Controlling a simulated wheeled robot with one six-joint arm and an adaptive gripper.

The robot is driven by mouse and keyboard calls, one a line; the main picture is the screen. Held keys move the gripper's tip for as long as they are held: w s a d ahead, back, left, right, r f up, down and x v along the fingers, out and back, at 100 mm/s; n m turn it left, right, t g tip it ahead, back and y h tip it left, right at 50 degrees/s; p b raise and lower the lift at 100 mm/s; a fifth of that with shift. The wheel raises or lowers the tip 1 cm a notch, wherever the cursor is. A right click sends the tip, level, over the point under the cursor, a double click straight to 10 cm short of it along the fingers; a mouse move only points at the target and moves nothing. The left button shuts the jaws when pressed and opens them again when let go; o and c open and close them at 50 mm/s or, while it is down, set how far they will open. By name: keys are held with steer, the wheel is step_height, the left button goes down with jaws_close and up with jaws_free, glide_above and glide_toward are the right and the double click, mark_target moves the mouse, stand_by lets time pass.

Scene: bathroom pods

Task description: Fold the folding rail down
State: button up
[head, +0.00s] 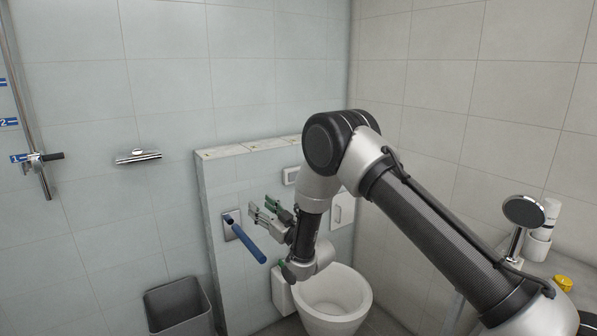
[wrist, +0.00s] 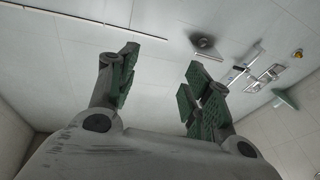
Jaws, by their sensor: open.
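The folding rail (head: 247,240) is a blue bar on a metal wall plate (head: 231,224), left of the toilet. It juts out from the low wall, running down and to the right in the head view. My gripper (head: 262,208) is just above and right of the rail in that view, with its green-padded fingers toward the wall. The fingers are apart and nothing is between them. They also show spread in the wrist view (wrist: 160,80), where I do not see the rail. Whether a finger touches the rail is unclear, but a gap shows.
The toilet (head: 333,298) stands below and right of my gripper. A grey bin (head: 178,308) is on the floor at left. A tiled ledge (head: 225,151) tops the low wall. A shower bar (head: 27,110) is far left; a shower head (head: 524,211) and counter are at right.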

step_height(320, 180, down, 15)
steer(key=s+d+g+h, duration=0.2)
steer(key=d+g+h, duration=0.15)
steer(key=h, duration=0.25)
steer(key=s+d+f+m+g+h, duration=0.2)
steer(key=s+d+g+h, duration=0.25)
steer(key=d, duration=0.35)
steer(key=s+d+r+m+g+h, duration=0.2)
steer(key=s+d+r+m+h, duration=0.2)
steer(key=s+d+r, duration=3)
steer(key=s+d+m, duration=0.2)
steer(key=m, duration=0.1)
steer(key=shift+s+d+r+m, duration=0.25)
steer(key=shift+s+d+m, duration=0.05)
steer(key=shift+s, duration=0.05)
